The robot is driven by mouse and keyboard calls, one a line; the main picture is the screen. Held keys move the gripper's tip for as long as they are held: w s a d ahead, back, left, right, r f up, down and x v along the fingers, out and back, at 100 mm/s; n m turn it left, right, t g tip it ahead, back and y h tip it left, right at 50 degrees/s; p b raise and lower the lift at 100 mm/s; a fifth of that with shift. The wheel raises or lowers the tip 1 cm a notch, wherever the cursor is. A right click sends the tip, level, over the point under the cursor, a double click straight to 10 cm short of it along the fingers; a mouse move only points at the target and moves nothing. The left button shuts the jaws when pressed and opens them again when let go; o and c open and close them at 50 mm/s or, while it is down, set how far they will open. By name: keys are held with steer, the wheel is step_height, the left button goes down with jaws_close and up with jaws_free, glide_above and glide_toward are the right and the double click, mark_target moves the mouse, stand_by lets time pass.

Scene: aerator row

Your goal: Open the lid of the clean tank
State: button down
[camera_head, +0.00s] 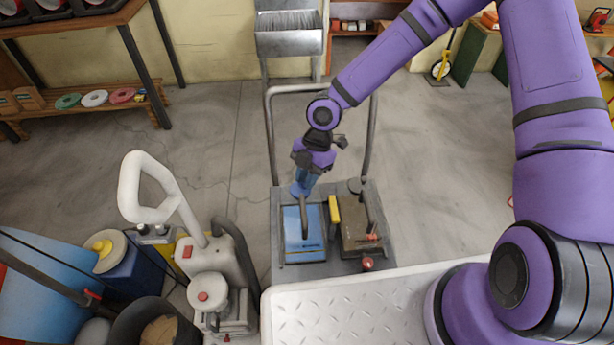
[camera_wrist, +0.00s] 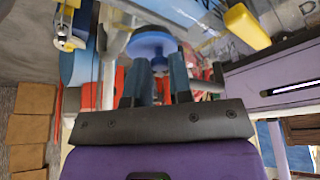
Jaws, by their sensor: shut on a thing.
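The clean tank's blue lid (camera_head: 304,232) lies on the left half of a grey cart deck in the head view; I cannot tell whether it is raised at all. A round blue knob (camera_head: 299,190) stands at its far edge, and shows in the wrist view as a blue disc on a stem (camera_wrist: 150,44). My gripper (camera_head: 303,180) comes down on the knob from above and behind. In the wrist view my gripper's fingers (camera_wrist: 155,88) are shut on the knob's stem, below the disc. The exact contact is partly hidden.
The cart's handle frame (camera_head: 270,140) rises around my arm. A white-handled machine (camera_head: 205,275) stands close at left.

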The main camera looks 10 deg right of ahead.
steer(key=h, duration=0.1)
steer(key=a+r+h, duration=0.1)
steer(key=h, duration=0.1)
steer(key=a+h, duration=0.1)
steer(key=shift+a+r+m+h, duration=0.2)
steer(key=shift+r+m+h, duration=0.1)
steer(key=a+h, duration=0.1)
steer(key=h, duration=0.1)
steer(key=a+h, duration=0.1)
steer(key=h, duration=0.1)
steer(key=shift+a+r+m, duration=0.2)
steer(key=shift+m, duration=0.1)
steer(key=shift+w+a+f+m+g+h, duration=0.1)
steer(key=shift+a+f+m+g+h, duration=0.55)
steer(key=shift+h, duration=1.2)
steer(key=shift+a+f+m+g+h, duration=0.2)
steer(key=shift+a+h, duration=0.85)
steer(key=shift+h, duration=0.75)
steer(key=shift+w+a+f+m+g+h, duration=0.1)
steer(key=shift+a+f+m+g+h, duration=0.55)
steer(key=shift+h, duration=1.2)
steer(key=shift+a+r+n+t, duration=0.2)
steer(key=shift+n+t, duration=0.1)
steer(key=shift+n, duration=0.1)
steer(key=c, duration=1)
jaws_free()
